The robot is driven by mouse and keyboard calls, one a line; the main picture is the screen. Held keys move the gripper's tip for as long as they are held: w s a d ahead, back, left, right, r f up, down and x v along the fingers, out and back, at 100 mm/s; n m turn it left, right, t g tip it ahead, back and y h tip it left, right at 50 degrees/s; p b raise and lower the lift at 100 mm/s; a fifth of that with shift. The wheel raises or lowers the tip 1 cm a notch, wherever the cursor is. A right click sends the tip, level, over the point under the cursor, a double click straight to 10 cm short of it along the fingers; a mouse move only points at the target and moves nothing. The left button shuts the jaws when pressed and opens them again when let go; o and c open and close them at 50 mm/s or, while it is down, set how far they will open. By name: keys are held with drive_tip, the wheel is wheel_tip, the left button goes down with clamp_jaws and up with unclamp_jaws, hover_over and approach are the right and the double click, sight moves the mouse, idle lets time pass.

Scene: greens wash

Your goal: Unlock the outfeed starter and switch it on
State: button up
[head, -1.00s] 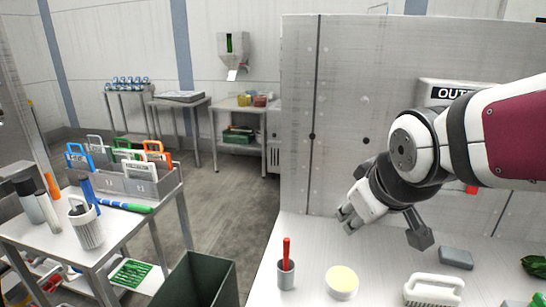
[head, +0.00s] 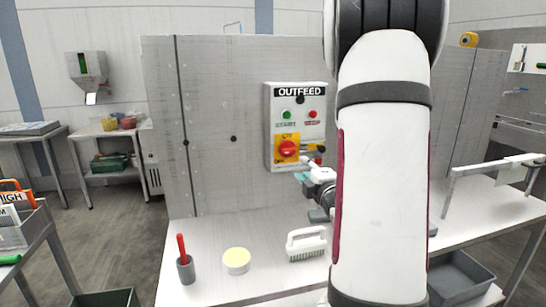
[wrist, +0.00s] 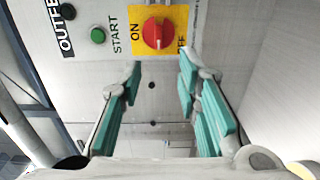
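The outfeed starter (head: 268,130) is a light grey box on the upright panel, labelled OUTFEED. Its red rotary switch (head: 287,148) sits on a yellow plate with ON and OFF marks. The red knob (wrist: 157,33) also shows at the top of the wrist view, beyond my fingertips. A green START button (wrist: 98,36) is to its left there. My gripper (wrist: 162,82) is open, with teal pads and nothing between them. In the head view my arm partly hides my gripper (head: 318,180), near the box's lower right. A small red thing (head: 318,160) shows there; I cannot tell whether it is a lock.
The bench below holds a grey cup (head: 186,270) with a red-handled tool, a pale yellow round pad (head: 237,260) and a white-handled brush (head: 306,245). A white rail frame (head: 490,168) stands at right. Free bench surface lies below the starter.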

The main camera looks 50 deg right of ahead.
sight(290, 152)
drive_tip(key=p+x, duration=0.1)
drive_tip(key=x, duration=1.2)
drive_tip(key=shift+w+d+r, duration=0.2)
clamp_jaws()
